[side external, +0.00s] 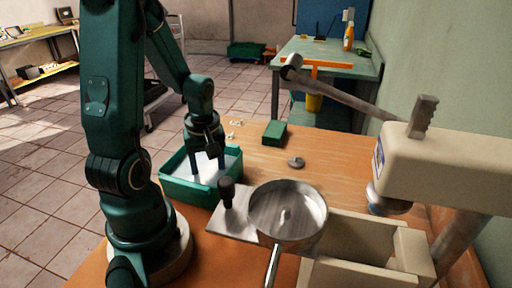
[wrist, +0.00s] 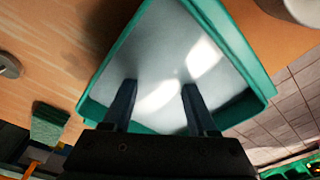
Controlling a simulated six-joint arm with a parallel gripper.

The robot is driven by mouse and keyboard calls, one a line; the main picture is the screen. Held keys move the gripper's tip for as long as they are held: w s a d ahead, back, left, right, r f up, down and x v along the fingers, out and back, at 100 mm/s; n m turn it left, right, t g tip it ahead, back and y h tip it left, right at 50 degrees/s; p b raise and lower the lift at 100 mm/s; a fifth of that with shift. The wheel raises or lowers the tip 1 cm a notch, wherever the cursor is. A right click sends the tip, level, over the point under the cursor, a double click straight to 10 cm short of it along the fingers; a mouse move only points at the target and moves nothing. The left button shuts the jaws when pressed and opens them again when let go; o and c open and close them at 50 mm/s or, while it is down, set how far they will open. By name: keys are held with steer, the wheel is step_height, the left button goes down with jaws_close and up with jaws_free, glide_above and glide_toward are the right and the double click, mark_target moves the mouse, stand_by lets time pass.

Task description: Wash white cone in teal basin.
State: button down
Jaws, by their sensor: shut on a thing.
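The teal basin (side external: 188,196) sits on the wooden table beside my arm, with a pale, flat surface inside. In the wrist view the basin's rim (wrist: 240,52) frames that surface, which has bright glare patches. My gripper (side external: 208,170) points down, with its fingertips inside the basin's outline. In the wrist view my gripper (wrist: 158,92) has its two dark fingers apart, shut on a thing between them. The white cone does not stand out clearly against the pale basin surface and glare, so its outline and tilt cannot be told.
A green block (side external: 275,133) and a grey disc (side external: 296,162) lie behind the basin. A round metal pan (side external: 288,222) and a black knob (side external: 227,192) stand close on its right. A beige machine (side external: 450,165) overhangs the right side. Bare tabletop (side external: 325,180) lies between.

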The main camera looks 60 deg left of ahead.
steer(key=shift+s+a, duration=0.7)
steer(key=shift+a, duration=0.1)
step_height(320, 180, up, 10)
steer(key=shift+r, duration=0.2)
stand_by(0.8)
stand_by(1.0)
steer(key=w+d+r+m, duration=0.2)
steer(key=w+r+m, duration=0.45)
steer(key=r, duration=0.25)
steer(key=w+d+r+m, duration=0.2)
steer(key=w+d+m, duration=0.1)
steer(key=d, duration=0.3)
steer(key=w+d+r+m+t+h, duration=0.1)
steer(key=w+d+r+m, duration=0.2)
steer(key=w+d, duration=0.2)
steer(key=shift+d, duration=0.45)
